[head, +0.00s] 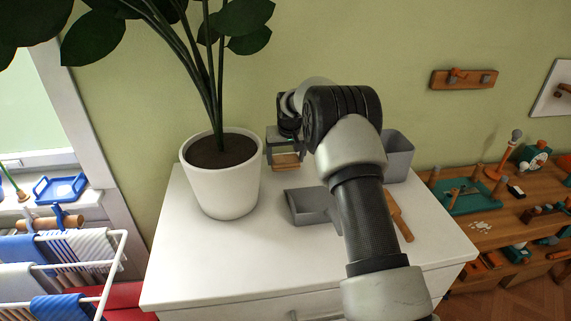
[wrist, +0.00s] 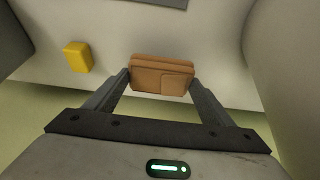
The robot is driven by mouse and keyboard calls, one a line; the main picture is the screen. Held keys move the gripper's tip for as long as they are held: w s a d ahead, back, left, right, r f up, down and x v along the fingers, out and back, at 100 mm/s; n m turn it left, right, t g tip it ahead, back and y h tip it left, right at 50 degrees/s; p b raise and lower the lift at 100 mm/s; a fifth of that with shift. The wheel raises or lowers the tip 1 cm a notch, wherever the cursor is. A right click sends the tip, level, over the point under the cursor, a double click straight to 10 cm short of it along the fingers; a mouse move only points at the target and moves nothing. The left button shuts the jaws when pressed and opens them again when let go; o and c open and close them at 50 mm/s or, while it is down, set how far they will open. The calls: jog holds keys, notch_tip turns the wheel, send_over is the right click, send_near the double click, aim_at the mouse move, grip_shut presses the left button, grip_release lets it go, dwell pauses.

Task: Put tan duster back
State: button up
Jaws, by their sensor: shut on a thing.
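My gripper (head: 284,146) is near the back of the white cabinet top, just right of the potted plant. It is shut on a small tan block-shaped thing (head: 286,160), which I take for the tan duster. In the wrist view the tan duster (wrist: 161,76) sits between the two fingertips, with a flap-like panel on its near face. I cannot tell whether it touches the cabinet top.
A white potted plant (head: 220,187) stands close left of my gripper. A grey open tray (head: 308,206), a grey bin (head: 398,157) and an orange-brown strip (head: 400,218) are on the cabinet top (head: 215,255). A yellow block (wrist: 77,56) shows in the wrist view.

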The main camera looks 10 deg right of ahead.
aim_at(286, 162)
jog(key=shift+f, duration=1.55)
jog(key=o, duration=1)
jog(key=shift+o, duration=0.2)
jog(key=shift+r, duration=0.25)
jog(key=v, duration=1.1)
jog(key=shift+s+r+b, duration=0.15)
jog(key=shift+r+b, duration=0.2)
jog(key=shift+r, duration=0.05)
